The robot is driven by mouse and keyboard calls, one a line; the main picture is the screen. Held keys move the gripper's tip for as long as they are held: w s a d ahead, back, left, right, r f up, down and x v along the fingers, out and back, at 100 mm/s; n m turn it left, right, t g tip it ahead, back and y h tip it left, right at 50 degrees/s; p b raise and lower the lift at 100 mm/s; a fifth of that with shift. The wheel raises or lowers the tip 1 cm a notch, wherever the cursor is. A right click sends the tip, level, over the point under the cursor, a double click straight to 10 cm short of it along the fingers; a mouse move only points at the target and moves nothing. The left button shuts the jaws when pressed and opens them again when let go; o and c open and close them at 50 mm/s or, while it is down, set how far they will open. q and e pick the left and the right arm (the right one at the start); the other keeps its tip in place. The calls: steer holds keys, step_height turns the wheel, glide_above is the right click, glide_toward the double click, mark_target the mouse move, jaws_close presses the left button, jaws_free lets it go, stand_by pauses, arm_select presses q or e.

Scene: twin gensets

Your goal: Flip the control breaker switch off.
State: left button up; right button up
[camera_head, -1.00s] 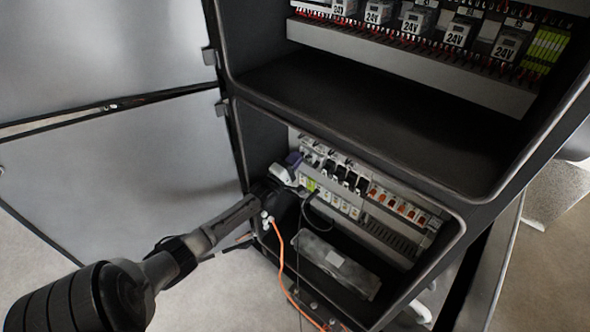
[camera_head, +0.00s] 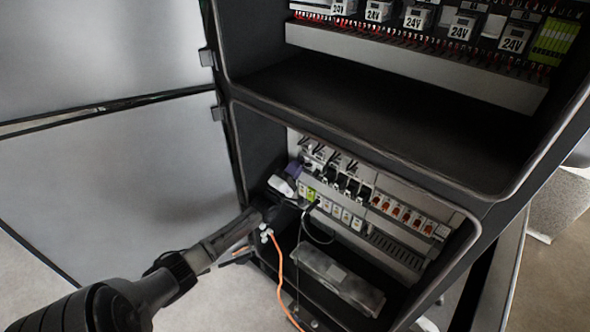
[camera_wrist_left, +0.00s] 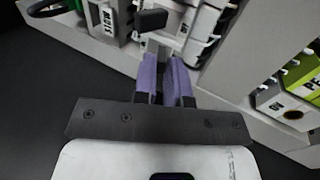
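The row of breakers (camera_head: 345,180) with black switches runs along the lower cabinet in the head view; I cannot read there which is the control breaker. My left gripper (camera_head: 293,168), with purple fingertips, is at the left end of this row. In the left wrist view its two purple fingers (camera_wrist_left: 166,80) are close together, with only a thin gap and nothing clearly held. A black switch lever (camera_wrist_left: 150,20) on a pale breaker sits just beyond the fingertips; contact cannot be told. My right gripper is not in view.
Orange-red switches (camera_head: 398,210) continue the row to the right. A grey box (camera_head: 340,280) lies on the cabinet floor. An orange cable (camera_head: 279,270) hangs at the front edge. The upper compartment holds 24V relays (camera_head: 462,27). The cabinet door (camera_head: 110,170) stands open left.

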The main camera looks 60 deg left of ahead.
arm_select(q)
steer(key=o, duration=0.4)
steer(key=v, duration=1.3)
steer(key=shift+s+f, duration=0.2)
steer(key=shift+s, duration=0.2)
steer(key=shift+d, duration=0.1)
